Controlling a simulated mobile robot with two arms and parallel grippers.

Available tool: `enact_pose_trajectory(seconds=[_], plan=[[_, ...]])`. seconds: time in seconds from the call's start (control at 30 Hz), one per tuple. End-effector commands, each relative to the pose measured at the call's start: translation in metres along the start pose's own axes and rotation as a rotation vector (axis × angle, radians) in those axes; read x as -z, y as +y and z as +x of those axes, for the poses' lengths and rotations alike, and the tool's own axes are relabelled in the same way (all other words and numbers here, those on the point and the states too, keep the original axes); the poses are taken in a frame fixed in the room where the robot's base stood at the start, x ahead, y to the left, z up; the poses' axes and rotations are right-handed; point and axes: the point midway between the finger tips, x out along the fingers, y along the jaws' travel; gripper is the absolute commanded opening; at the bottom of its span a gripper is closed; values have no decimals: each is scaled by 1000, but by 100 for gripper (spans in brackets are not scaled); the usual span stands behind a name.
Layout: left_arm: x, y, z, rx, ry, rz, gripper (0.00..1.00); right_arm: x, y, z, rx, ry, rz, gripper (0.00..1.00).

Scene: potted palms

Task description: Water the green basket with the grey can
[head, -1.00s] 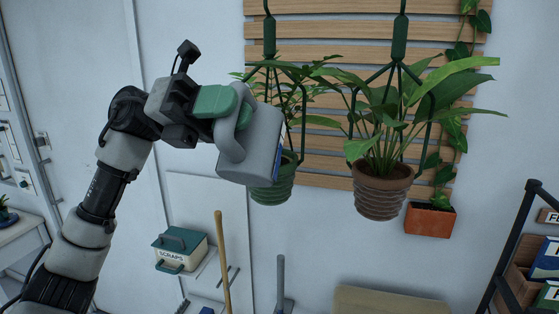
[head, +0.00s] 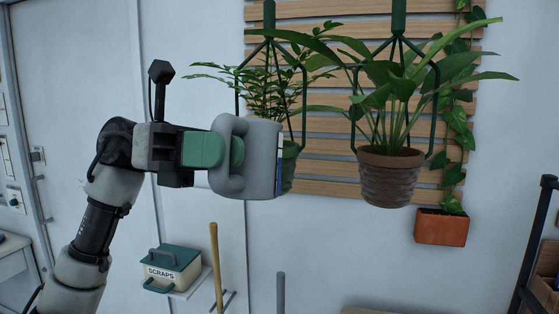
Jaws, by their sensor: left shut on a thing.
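The grey can (head: 262,160) is in my left gripper (head: 222,150), which is shut on its handle. The can is about upright, less tilted than a moment before. The green basket (head: 289,168) hangs behind it on dark green hangers, with a leafy plant in it. The can covers most of the basket, so I cannot tell the gap between them. No water shows. My right gripper is not in view.
A brown ribbed basket (head: 389,178) with a broad-leaved plant hangs to the right. A terracotta wall pot (head: 441,228) with a vine is beyond it. A slatted wooden panel (head: 330,183) backs the baskets. A scraps box (head: 172,268) and a wooden pole (head: 216,268) are below.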

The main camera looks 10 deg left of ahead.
Motion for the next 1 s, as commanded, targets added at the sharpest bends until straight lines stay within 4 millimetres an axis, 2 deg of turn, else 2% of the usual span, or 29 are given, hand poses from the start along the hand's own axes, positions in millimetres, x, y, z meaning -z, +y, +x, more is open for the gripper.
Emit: enact_pose_trajectory(seconds=[0.17, 0.63, 1.0], plan=[[-6, -2, 0, 0, -2, 1, 0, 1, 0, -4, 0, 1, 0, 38], [-40, -10, 2, 0, -2, -1, 0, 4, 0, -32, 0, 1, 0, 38], [-41, -10, 2, 0, -2, -2, 0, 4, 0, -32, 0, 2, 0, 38]])
